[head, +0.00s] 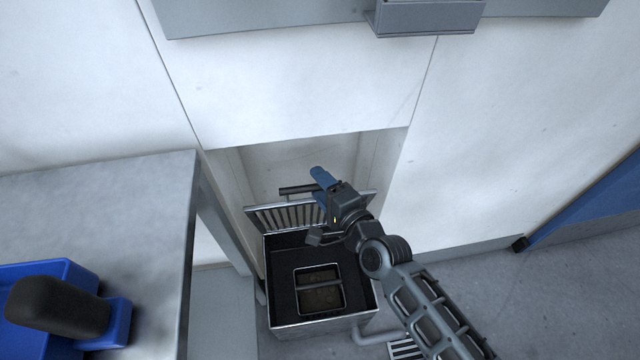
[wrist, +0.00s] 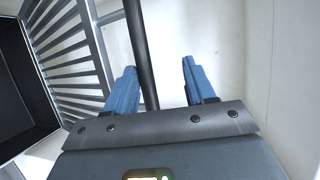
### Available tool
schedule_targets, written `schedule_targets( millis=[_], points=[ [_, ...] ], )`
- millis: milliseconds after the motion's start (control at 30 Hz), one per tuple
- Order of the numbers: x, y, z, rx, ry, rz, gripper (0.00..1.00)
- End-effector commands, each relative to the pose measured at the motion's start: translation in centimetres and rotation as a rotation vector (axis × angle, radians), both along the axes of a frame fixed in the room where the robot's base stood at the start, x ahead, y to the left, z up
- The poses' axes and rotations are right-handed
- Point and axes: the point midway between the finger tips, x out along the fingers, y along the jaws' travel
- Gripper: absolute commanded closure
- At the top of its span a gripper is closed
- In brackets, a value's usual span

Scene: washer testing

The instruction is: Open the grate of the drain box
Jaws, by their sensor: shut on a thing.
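The drain box (head: 318,325) is a metal box on the floor in a wall recess, its top open to a dark interior with a square inner opening. Its slatted metal grate (head: 265,217) stands raised and tilted at the box's back edge. The grate's dark bar handle (head: 297,190) shows at the grate's upper side. My gripper (head: 320,188), with blue fingers, is at the raised grate. In the wrist view, the handle (wrist: 139,45) runs between the fingers (wrist: 160,85), and the grate's slats (wrist: 70,45) are at the left.
A grey table (head: 110,200) with a blue bin (head: 50,275) stands at the left. Recess walls (head: 378,165) stand close behind and right of the grate. A pipe (head: 375,335) and a floor grille (head: 404,348) lie right of the box. Floor farther right is clear.

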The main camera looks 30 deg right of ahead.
Motion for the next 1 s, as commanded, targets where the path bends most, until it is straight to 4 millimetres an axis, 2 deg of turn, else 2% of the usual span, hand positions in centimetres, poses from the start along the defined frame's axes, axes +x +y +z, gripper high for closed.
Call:
schedule_targets(
  millis=[133, 1000],
  points=[
    [-0.8, -0.2, 0.4, -0.001, -0.01, -0.003, 0.56],
    [-6.5, -0.5, -0.1, 0.0, 0.0, -0.001, 0.56]
  ],
)
